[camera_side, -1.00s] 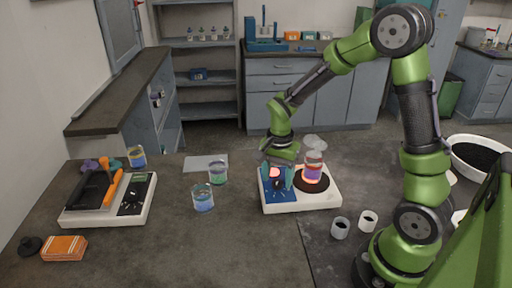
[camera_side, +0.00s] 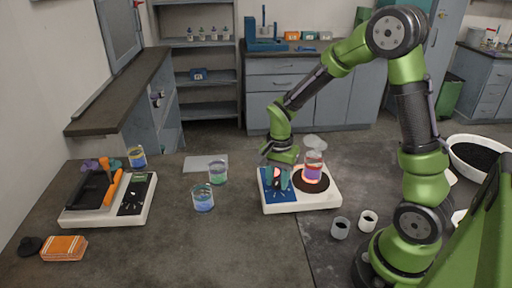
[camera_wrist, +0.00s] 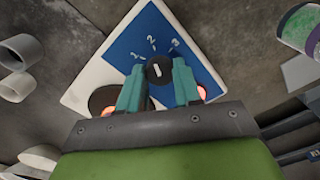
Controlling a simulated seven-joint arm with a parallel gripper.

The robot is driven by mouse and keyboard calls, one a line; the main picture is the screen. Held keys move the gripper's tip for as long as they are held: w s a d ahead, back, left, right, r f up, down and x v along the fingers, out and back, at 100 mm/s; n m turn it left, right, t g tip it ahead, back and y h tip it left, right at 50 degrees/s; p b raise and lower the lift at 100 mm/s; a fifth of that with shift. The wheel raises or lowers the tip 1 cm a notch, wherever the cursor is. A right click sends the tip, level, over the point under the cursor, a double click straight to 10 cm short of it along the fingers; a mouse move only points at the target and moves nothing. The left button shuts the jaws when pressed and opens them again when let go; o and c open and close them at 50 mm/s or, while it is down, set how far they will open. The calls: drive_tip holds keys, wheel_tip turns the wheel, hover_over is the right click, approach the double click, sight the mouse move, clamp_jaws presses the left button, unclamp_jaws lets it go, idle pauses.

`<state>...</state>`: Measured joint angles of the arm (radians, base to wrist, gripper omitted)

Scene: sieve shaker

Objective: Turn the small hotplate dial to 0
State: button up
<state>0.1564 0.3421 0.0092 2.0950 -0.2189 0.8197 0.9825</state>
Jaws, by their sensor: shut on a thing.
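The small hotplate (camera_side: 300,207) is a white box with a blue control panel (camera_side: 267,193) on its left and a round dark heating plate (camera_side: 325,185) on its right. In the wrist view, the blue panel (camera_wrist: 125,45) carries the numbers 1, 2 and 3. Its dark round dial (camera_wrist: 158,66) has a short white mark, roughly upright in the picture. My gripper (camera_wrist: 158,80) has its teal fingers shut on the dial, one on each side. In the side view my gripper (camera_side: 277,180) is down over the panel, and the dial is hidden there.
Two beakers (camera_side: 203,199) (camera_side: 217,174) stand left. Two small cups (camera_side: 340,228) (camera_side: 368,221) stand in front.

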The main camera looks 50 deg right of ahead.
drive_tip(key=shift+n, duration=0.3)
drive_tip(key=n, duration=0.4)
drive_tip(key=shift+n, duration=0.4)
drive_tip(key=n, duration=0.4)
drive_tip(key=shift+r+n, duration=0.1)
drive_tip(key=shift+n, duration=0.2)
drive_tip(key=n, duration=0.9)
drive_tip(key=shift+n, duration=0.3)
drive_tip(key=o, duration=1)
drive_tip(key=shift+o, duration=0.2)
